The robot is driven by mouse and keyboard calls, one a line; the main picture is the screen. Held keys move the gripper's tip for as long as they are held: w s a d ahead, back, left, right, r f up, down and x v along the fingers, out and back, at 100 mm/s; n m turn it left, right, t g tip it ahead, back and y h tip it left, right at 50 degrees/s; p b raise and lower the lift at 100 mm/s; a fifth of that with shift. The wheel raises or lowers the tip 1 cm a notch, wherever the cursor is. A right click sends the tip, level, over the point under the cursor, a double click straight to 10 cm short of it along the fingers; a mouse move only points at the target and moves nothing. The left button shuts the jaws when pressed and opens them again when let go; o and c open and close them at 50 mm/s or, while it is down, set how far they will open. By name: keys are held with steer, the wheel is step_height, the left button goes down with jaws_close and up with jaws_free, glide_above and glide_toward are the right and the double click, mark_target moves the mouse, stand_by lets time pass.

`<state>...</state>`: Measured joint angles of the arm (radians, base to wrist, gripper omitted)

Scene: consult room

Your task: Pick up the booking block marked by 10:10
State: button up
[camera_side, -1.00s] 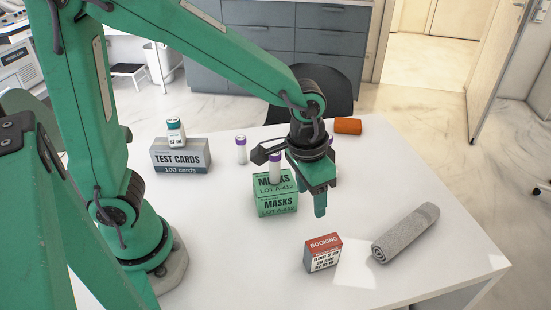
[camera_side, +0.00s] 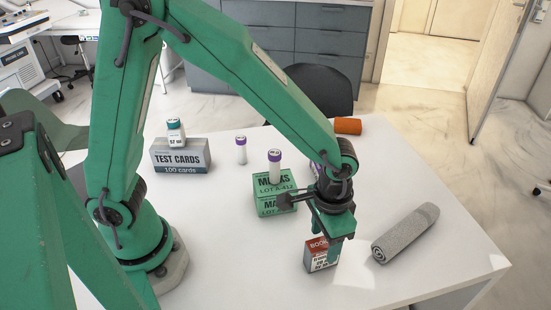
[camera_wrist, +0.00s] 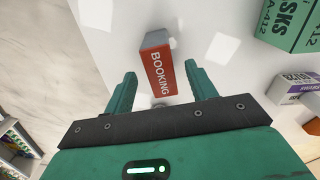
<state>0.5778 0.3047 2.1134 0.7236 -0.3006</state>
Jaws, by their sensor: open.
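The booking block (camera_side: 314,260) is a small box with a red top and a white printed face, standing on the white table near its front. Its small print is too blurred to read a time with certainty. My gripper (camera_side: 328,240) is over the block, with a green finger in front of its right part. In the wrist view the red face with "BOOKING" (camera_wrist: 160,72) lies between the two fingers of my gripper (camera_wrist: 163,76). The fingers are apart, one on either side, with gaps visible between them and the block.
A grey rolled towel (camera_side: 405,234) lies right of the block. Green mask boxes (camera_side: 266,190) with a purple-capped tube (camera_side: 274,168) on top stand behind left. A test cards box (camera_side: 180,156) with a small bottle (camera_side: 175,132), another tube (camera_side: 241,150) and an orange object (camera_side: 348,126) are further back.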

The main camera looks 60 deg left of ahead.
mark_target(321, 253)
steer(key=shift+f, duration=0.25)
steer(key=shift+s+a+f, duration=0.1)
steer(key=shift+f, duration=2.45)
steer(key=shift+c, duration=0.3)
steer(key=c, duration=1)
